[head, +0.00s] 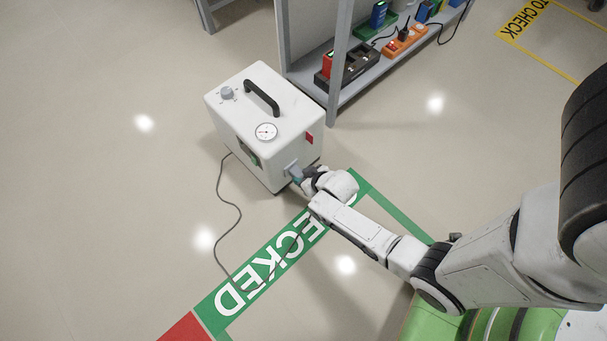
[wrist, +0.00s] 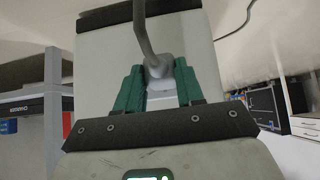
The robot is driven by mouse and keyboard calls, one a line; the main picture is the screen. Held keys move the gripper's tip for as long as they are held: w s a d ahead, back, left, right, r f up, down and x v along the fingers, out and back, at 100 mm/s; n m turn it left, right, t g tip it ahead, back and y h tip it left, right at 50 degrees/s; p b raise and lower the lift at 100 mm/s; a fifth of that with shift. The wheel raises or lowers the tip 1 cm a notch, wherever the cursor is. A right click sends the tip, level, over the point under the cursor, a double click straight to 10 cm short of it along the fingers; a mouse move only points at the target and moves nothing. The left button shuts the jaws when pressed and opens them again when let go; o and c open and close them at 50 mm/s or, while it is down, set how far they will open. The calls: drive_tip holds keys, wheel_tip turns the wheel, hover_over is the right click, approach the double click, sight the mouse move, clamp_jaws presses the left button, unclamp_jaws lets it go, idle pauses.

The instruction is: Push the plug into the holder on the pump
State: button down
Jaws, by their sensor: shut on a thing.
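The pump (head: 262,110) is a white box standing on the floor in the head view, with a black handle, a knob and a round gauge on top. A small blue-grey piece (head: 292,169) shows low on its side facing my arm; I cannot tell whether it is the holder or part of the plug. My gripper (head: 300,176) is right at that side. In the wrist view its green fingers (wrist: 158,86) are shut on the grey plug (wrist: 158,70), whose cable (wrist: 141,28) rises from it. Whether the plug sits inside the holder is hidden.
A grey shelf (head: 340,103) with chargers and coloured devices stands just behind the pump. A dark cord (head: 237,208) runs from the pump across the floor. A green floor marking reading CHECKED (head: 268,268) lies in front. The floor to the left is clear.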

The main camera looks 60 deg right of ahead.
drive_tip(key=shift+w+r, duration=0.1)
drive_tip(key=shift+w, duration=0.15)
drive_tip(key=c, duration=0.6)
unclamp_jaws()
drive_tip(key=shift+s, duration=0.1)
drive_tip(key=p+v, duration=0.6)
drive_tip(key=v, duration=0.4)
drive_tip(key=shift+s+r, duration=0.25)
drive_tip(key=shift+s, duration=0.05)
